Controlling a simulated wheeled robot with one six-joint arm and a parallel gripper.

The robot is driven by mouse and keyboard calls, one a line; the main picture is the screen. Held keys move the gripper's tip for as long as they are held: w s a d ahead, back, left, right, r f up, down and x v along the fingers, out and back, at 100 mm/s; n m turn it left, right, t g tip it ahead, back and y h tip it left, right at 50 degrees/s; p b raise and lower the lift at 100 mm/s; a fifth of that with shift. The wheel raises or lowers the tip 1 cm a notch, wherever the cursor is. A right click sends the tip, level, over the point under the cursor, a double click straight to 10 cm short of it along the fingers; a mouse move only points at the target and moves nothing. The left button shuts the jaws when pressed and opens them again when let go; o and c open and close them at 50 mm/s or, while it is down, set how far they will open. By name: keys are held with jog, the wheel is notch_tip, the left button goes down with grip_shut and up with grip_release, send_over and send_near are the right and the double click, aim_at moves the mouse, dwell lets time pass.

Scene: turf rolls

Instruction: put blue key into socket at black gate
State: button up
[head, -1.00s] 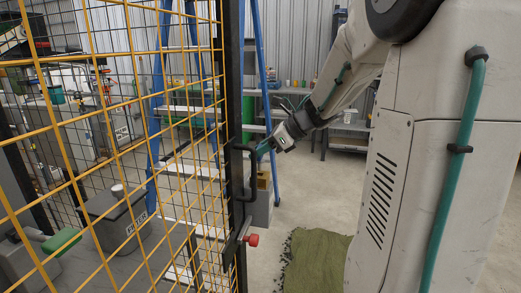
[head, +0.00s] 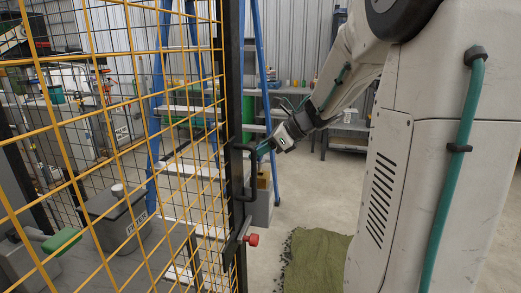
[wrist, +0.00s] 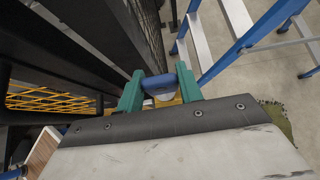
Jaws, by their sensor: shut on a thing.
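My gripper (head: 264,148) is beside the black gate post (head: 235,120) in the head view, close to the black handle (head: 252,172). In the wrist view its two teal fingers are shut on the blue key (wrist: 159,83), whose rounded blue part shows between them. The black gate (wrist: 98,40) stands just left of the fingers in that view. The key's far end is hidden, and I cannot make out the socket, so I cannot tell whether the key touches it.
A yellow mesh panel (head: 120,150) fills the left of the head view. A red knob (head: 253,240) sticks out low on the gate post. A blue stepladder (head: 262,70) stands behind the gate.

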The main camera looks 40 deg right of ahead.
aim_at(261, 162)
jog(key=shift+f, duration=1.95)
jog(key=o, duration=1.1)
jog(key=shift+v, duration=3.9)
